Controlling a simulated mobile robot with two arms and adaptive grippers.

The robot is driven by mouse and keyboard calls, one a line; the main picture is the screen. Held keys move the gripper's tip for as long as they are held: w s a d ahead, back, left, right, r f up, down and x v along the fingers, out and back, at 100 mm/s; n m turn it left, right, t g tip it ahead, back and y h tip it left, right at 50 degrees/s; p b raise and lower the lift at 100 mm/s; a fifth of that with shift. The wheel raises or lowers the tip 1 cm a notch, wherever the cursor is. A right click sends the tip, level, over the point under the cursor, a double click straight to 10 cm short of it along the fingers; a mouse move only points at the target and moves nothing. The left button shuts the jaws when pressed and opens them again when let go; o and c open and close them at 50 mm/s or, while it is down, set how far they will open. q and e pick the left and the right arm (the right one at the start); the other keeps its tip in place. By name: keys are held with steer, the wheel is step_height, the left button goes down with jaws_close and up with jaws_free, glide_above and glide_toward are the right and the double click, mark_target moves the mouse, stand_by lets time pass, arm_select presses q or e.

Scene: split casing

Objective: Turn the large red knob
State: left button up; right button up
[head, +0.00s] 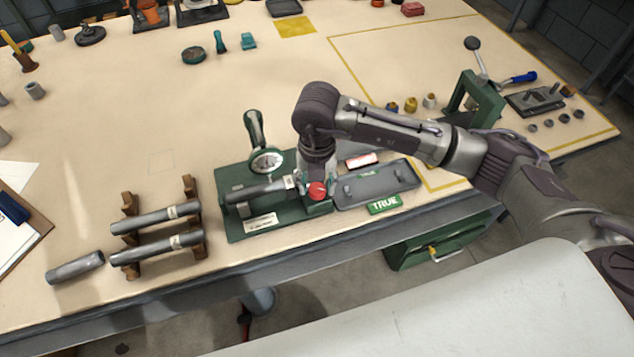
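The large red knob (317,190) sits at the right end of a green bench fixture (238,225), which has a round dial, a green lever and a grey cylinder lying across it. My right arm reaches in from the right, and my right gripper (318,180) points down right at the knob. The wrist hides most of the fingers, so I cannot tell whether they are closed on the knob or only around it. My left gripper is not in view.
A dark tray (376,185) with a green "TRUE" label (384,206) lies just right of the fixture. Grey cylinders rest on brown wooden stands (192,215) at the left. A green press (474,98) stands at the right. The table (120,90) is mostly clear behind the fixture.

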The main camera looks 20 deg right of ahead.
mark_target(317, 187)
steer(key=shift+o, duration=0.4)
step_height(317, 187, up, 12)
stand_by(0.4)
stand_by(0.3)
